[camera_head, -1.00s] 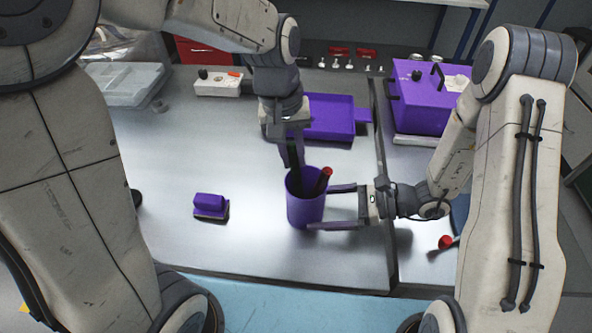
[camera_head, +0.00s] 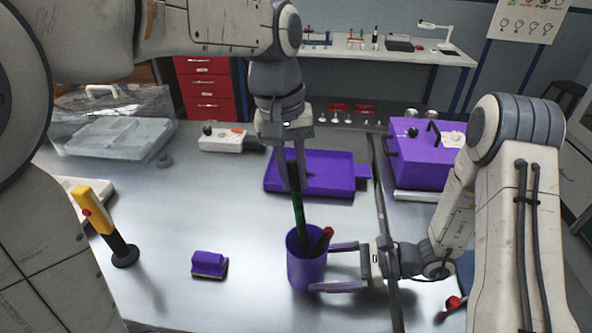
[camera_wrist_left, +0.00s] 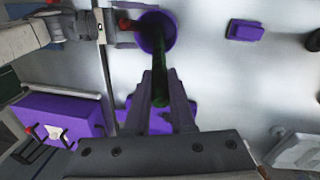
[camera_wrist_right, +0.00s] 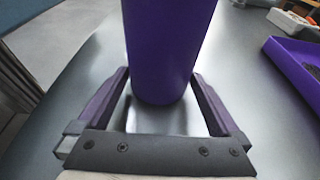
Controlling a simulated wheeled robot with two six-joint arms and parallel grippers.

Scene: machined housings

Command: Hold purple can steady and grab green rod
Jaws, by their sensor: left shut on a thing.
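The purple can (camera_head: 306,272) stands upright on the table and also shows in the right wrist view (camera_wrist_right: 170,45). The dark green rod (camera_head: 299,216) rises steeply from the can; its lower end is hidden inside. My left gripper (camera_head: 292,183) is above the can, shut on the upper part of the rod, as the left wrist view also shows (camera_wrist_left: 162,92). My right gripper (camera_head: 322,267) comes from the right with fingers apart, one on each side of the can. I cannot tell whether they touch it. A second rod with a red end (camera_head: 326,236) leans in the can.
A purple block-like piece (camera_head: 209,265) and a yellow-and-black tool (camera_head: 106,226) stand to the left. A purple tray (camera_head: 340,186) lies behind the can, a purple box (camera_head: 427,160) at back right. A red-ended item (camera_head: 453,303) lies at front right.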

